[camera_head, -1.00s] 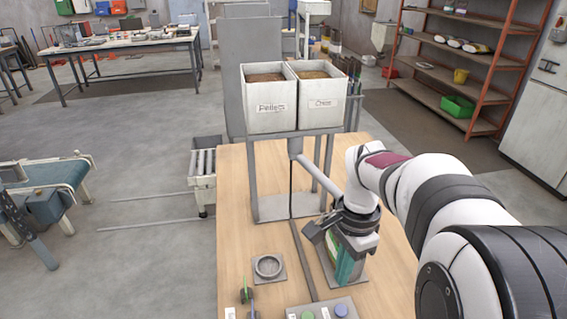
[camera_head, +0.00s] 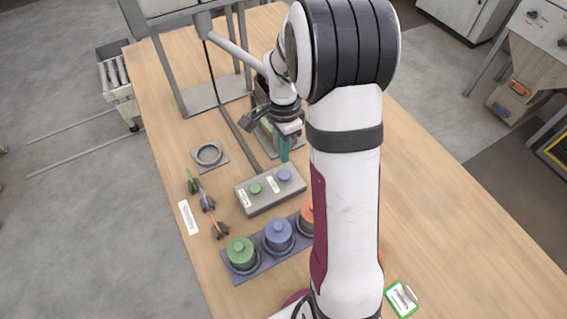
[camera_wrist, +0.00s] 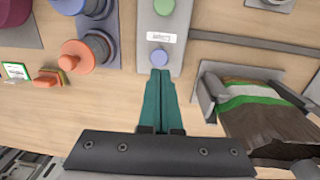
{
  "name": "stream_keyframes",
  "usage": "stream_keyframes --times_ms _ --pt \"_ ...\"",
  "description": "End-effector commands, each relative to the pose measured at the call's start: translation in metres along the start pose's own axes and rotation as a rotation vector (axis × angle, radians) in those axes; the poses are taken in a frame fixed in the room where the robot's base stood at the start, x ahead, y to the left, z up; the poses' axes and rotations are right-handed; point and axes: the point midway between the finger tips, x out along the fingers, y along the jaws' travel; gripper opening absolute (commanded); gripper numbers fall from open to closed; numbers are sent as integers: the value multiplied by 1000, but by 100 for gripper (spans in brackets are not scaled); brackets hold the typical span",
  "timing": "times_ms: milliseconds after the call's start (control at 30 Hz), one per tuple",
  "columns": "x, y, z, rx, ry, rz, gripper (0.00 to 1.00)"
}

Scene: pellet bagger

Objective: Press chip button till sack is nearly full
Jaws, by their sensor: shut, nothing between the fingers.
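A grey button panel (camera_head: 259,201) lies on the bench with a green button (camera_head: 255,188) and a blue button (camera_head: 284,175). Both also show in the wrist view, green (camera_wrist: 164,6) and blue (camera_wrist: 159,57); I cannot read their labels. My gripper (camera_head: 284,152) has teal fingers pressed together and empty. In the wrist view its fingertips (camera_wrist: 160,76) lie just short of the blue button; I cannot tell whether they touch it. The sack (camera_wrist: 268,110), white, green and brown, stands in a grey holder (camera_wrist: 213,92) to the right. I cannot see its fill level.
A dark tray (camera_head: 254,272) of green, blue and orange lidded pots stands in front of the panel. A grey round dish (camera_head: 209,154) and small coloured pieces (camera_head: 207,203) lie to the left. A grey frame (camera_head: 200,96) stands behind.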

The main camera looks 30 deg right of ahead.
Motion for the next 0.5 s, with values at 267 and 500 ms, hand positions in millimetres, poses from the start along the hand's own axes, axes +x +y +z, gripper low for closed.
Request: stream_keyframes --times_ms 267,500 --pt "45 1 0 1 -1 2 0" --pt "53 0 0 0 0 0 0"
